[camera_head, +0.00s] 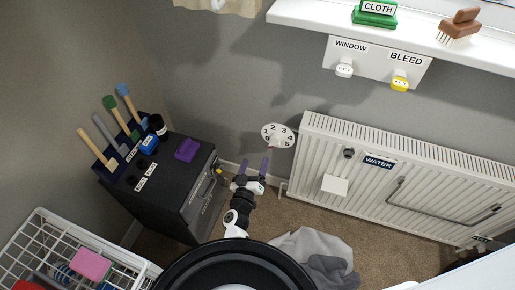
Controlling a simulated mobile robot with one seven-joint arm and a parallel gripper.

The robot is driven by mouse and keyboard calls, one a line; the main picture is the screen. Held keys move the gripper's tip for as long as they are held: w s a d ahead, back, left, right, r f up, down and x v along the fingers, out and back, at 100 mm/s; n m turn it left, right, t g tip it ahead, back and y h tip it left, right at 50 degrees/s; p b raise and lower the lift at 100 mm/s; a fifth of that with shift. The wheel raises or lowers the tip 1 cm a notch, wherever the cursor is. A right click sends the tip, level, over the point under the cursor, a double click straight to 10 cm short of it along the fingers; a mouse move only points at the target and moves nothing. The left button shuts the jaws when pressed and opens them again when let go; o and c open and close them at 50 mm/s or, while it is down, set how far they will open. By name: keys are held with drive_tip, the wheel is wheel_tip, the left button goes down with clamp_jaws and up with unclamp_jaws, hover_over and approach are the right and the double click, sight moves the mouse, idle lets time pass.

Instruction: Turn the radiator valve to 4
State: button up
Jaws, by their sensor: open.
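The radiator valve dial (278,134) is a pale round disc on the grey wall, just left of the radiator (375,180). Dark digits ring its face; a 2 shows near the top, a 1 to the left and a 4 toward the right. A small reddish mark shows near its lower edge, but I cannot tell which number the valve is set to. My gripper (253,165) is open, its two purple-tipped fingers apart with nothing between them. In the picture it is below and left of the dial, apart from it.
A black cabinet (200,185) with brushes and a purple block (187,149) on top stands left of my gripper. A white wire basket (45,225) is at lower left. Grey cloth (310,250) lies on the carpet. Keys hang below the windowsill (420,38).

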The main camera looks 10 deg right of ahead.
sight(273, 145)
wheel_tip(273, 145, down, 4)
drive_tip(key=s+d+g, duration=0.1)
drive_tip(key=s+d, duration=0.1)
drive_tip(key=shift+h, duration=0.3)
drive_tip(key=b+x, duration=0.5)
drive_tip(key=x, duration=0.6)
drive_tip(key=shift+w+d+f, duration=0.15)
drive_tip(key=shift+w+d, duration=0.1)
drive_tip(key=shift+d, duration=0.15)
drive_tip(key=shift+w+d+b, duration=0.3)
drive_tip(key=shift+w, duration=0.2)
drive_tip(key=c, duration=1)
